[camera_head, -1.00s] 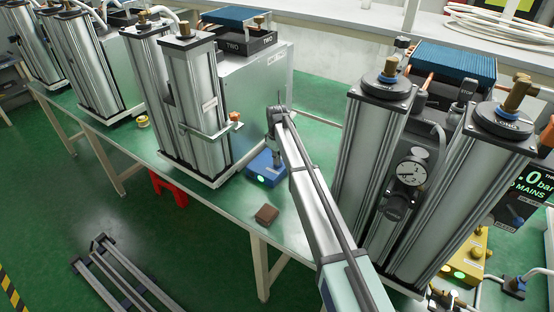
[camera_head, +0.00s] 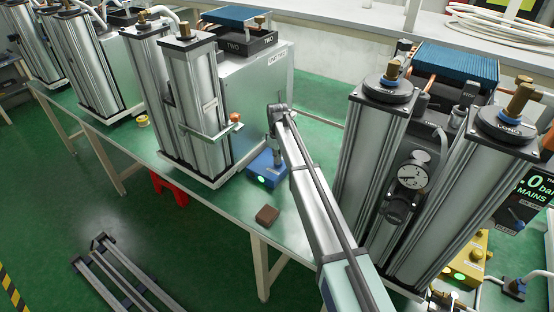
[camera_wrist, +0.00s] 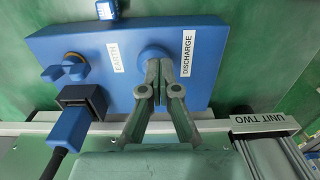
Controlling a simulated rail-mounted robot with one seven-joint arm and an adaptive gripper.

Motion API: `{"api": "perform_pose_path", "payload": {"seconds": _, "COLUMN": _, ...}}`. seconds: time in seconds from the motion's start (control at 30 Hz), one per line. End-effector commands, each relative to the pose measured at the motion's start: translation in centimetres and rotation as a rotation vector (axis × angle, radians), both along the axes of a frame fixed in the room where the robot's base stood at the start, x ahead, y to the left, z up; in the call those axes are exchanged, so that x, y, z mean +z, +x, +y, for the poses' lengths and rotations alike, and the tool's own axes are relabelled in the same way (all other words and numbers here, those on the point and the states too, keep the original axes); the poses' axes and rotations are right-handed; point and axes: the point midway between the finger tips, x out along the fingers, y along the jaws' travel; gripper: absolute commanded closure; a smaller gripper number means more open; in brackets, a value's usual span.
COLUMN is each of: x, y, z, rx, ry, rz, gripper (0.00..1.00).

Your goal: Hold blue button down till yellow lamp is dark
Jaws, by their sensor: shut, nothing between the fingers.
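The blue box (camera_head: 266,168) stands on the green bench, with a lit green lamp (camera_head: 262,180) on its front. In the wrist view the box (camera_wrist: 110,40) has a round blue button (camera_wrist: 155,54) beside the DISCHARGE label. My gripper (camera_wrist: 160,88) is shut and empty, its fingertips at the button and partly covering it. I cannot tell how far the button is pressed. In the head view my gripper (camera_head: 277,150) points down at the blue box.
Metal column units stand left (camera_head: 190,110) and right (camera_head: 370,180) of my arm. A brown block (camera_head: 267,215) lies near the bench's front edge. In the wrist view, a blue plug with cable (camera_wrist: 68,130) and a blue knob (camera_wrist: 65,68) sit beside the button.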

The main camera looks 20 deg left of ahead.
Motion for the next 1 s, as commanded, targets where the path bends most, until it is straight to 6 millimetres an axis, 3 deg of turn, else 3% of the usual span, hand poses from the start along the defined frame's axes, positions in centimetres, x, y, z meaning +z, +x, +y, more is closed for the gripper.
{"api": "perform_pose_path", "payload": {"seconds": 0.1, "x": 3.2, "y": 0.0, "z": -0.2, "rx": -0.002, "ry": 0.005, "rz": -0.008, "gripper": 1.0}}
{"api": "perform_pose_path", "payload": {"seconds": 0.5, "x": 10.7, "y": 0.2, "z": -0.1, "rx": -0.002, "ry": 0.007, "rz": -0.011, "gripper": 1.0}}
{"api": "perform_pose_path", "payload": {"seconds": 0.7, "x": 12.7, "y": 0.2, "z": -0.1, "rx": -0.002, "ry": 0.007, "rz": -0.011, "gripper": 1.0}}
{"api": "perform_pose_path", "payload": {"seconds": 1.0, "x": 13.1, "y": 0.2, "z": -0.1, "rx": -0.002, "ry": 0.006, "rz": -0.01, "gripper": 1.0}}
